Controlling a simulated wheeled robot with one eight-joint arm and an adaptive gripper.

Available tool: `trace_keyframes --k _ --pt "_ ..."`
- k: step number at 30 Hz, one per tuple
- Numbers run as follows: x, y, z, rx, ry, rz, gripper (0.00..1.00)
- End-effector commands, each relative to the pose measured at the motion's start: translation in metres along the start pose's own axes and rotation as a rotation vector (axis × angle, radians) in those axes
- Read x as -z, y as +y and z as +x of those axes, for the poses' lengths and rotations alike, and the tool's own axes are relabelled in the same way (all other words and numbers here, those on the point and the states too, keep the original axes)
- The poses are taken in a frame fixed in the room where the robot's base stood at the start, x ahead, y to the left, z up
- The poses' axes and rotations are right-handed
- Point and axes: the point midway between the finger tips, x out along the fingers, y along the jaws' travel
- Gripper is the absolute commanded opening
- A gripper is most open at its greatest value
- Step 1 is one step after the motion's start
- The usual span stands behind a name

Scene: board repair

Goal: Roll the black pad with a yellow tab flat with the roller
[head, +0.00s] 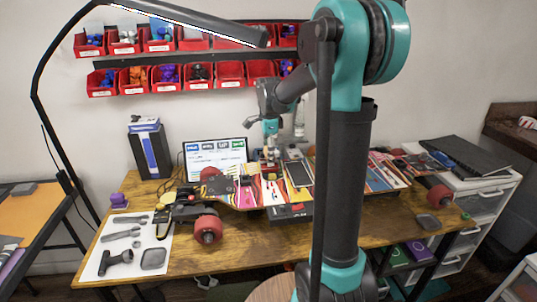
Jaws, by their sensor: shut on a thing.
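The long striped board (250,195) lies across the wooden table with its red wheels at both ends. A dark rectangular pad (298,174) lies on the board right of its middle; I cannot make out a yellow tab on it. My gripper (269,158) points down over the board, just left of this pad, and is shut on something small. I cannot tell whether that is the roller, or whether it touches the board. My own arm hides part of the board on the right.
A white mat (118,240) with several grey tools lies at the table's left front. A screen (215,152) and a dark box (150,150) stand behind the board. A lamp arm (58,58) arches at the left. Red bins (197,84) hang on the wall.

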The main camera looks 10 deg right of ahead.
Motion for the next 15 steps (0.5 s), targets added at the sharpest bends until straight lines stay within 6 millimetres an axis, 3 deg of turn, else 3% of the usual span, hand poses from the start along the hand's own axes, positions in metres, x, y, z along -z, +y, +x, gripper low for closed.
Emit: trace_keyframes --k 15 --pt "0.000 0.025 0.002 0.000 0.000 0.000 0.28"
